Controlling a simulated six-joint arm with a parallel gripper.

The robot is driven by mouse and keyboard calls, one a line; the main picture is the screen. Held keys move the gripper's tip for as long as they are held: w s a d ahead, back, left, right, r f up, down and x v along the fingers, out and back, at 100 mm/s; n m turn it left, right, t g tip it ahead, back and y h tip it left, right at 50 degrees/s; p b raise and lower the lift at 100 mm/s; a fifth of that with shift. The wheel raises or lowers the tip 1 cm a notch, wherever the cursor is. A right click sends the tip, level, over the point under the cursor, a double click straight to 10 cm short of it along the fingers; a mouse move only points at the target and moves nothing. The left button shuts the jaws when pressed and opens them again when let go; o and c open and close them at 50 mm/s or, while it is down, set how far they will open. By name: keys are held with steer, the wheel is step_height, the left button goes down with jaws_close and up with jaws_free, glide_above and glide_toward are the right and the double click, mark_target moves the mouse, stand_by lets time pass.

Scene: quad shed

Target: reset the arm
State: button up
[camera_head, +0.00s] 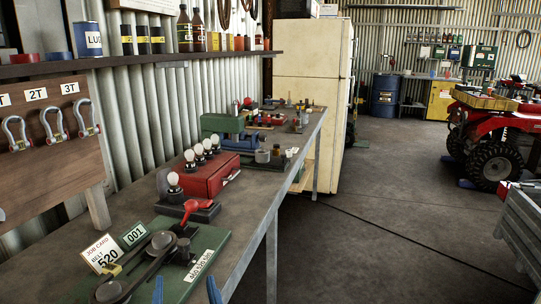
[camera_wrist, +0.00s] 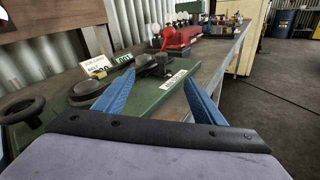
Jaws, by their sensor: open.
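My gripper (camera_wrist: 160,95) shows in the wrist view as two blue fingers spread wide apart, with nothing between them. Its blue fingertips (camera_head: 186,290) also show at the bottom edge of the head view. The fingers are over the near part of the workbench (camera_head: 250,215), by a green base plate (camera_head: 205,258) that carries a belt and pulleys (camera_head: 135,270). In the wrist view the green plate (camera_wrist: 150,105) lies beyond and below the fingers. I cannot tell how high the fingers are above it.
A red lever (camera_head: 190,208), bulbs on a stand and a red toolbox (camera_head: 212,178) lie beyond. A shackle board (camera_head: 45,140) and shelf (camera_head: 130,64) flank the left.

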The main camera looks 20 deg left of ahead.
steer(key=w+d+f+m+g+h, duration=0.1)
steer(key=w+d+f+m+h, duration=0.35)
steer(key=d, duration=0.35)
steer(key=w+d+f+m+h, duration=0.3)
steer(key=d+m, duration=0.2)
steer(key=d, duration=0.4)
steer(key=w+d+f+m+g+h, duration=0.1)
steer(key=w+d+f+m+h, duration=0.3)
steer(key=d, duration=0.4)
steer(key=s+d+f+m+g+h+p, duration=0.1)
steer(key=s+d+f+m+g+h, duration=0.1)
steer(key=s+d+f+m+g, duration=0.4)
steer(key=s+d+f+m+g+h+p, duration=0.1)
steer(key=s+d+f+m+g, duration=0.1)
steer(key=d+m, duration=0.65)
steer(key=s+d+f+m+g+y, duration=0.35)
steer(key=s+m, duration=0.45)
steer(key=m, duration=0.4)
step_height(320, 180, up, 20)
steer(key=y+p, duration=0.1)
steer(key=p, duration=1.9)
steer(key=shift+a+f, duration=0.15)
steer(key=shift+a, duration=0.15)
steer(key=shift+w, duration=0.1)
